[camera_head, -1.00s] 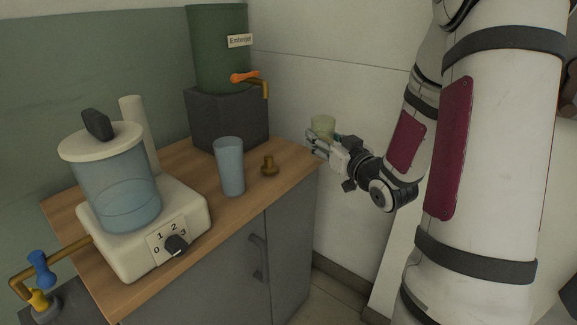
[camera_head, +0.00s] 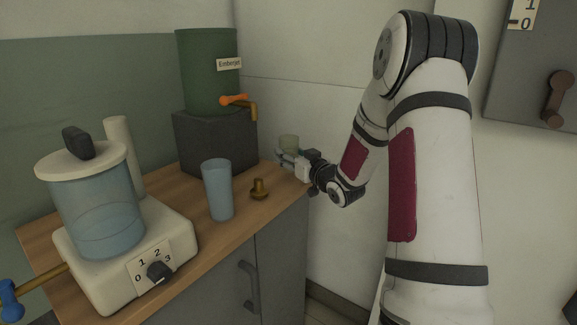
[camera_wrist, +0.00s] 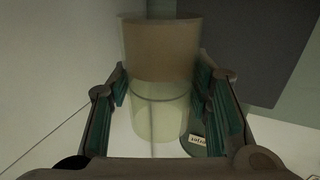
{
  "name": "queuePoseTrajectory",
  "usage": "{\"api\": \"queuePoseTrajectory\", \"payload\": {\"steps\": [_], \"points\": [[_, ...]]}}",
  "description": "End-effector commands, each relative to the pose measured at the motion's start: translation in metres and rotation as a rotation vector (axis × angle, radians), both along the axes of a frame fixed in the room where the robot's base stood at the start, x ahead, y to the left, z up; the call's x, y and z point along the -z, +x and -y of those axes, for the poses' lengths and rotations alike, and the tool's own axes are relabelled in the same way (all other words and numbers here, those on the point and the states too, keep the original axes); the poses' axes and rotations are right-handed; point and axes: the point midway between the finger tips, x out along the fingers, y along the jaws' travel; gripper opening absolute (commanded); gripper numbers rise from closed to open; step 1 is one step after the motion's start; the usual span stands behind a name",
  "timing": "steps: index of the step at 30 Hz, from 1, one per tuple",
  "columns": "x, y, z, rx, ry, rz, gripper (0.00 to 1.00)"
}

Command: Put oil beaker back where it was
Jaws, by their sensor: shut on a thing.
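The beaker looks roughly upright in the head view. The fingers partly hide its lower part there, and I cannot tell whether its base touches the counter.
A green labelled dispenser (camera_head: 207,75) sits on a dark block (camera_head: 212,142) behind. The wall (camera_head: 320,110) is close behind.

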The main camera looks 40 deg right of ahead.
Motion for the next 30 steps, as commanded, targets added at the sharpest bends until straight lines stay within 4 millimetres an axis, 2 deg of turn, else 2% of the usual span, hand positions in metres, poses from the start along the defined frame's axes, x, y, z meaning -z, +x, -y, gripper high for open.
{"api": "queuePoseTrajectory", "payload": {"steps": [7,12,15,27,28,30], "points": [[0.001,0.015,0.004,0.0,-0.001,0.002,0.12],[0.029,0.013,0.004,0.001,0.002,0.0,0.12],[0.036,0.013,0.004,0.001,0.002,0.002,0.12],[0.04,0.012,0.003,0.001,0.0,0.002,0.12],[0.04,0.012,0.003,0.001,0.001,0.001,0.47],[0.039,0.012,0.003,0.001,0.0,0.001,0.63]]}}
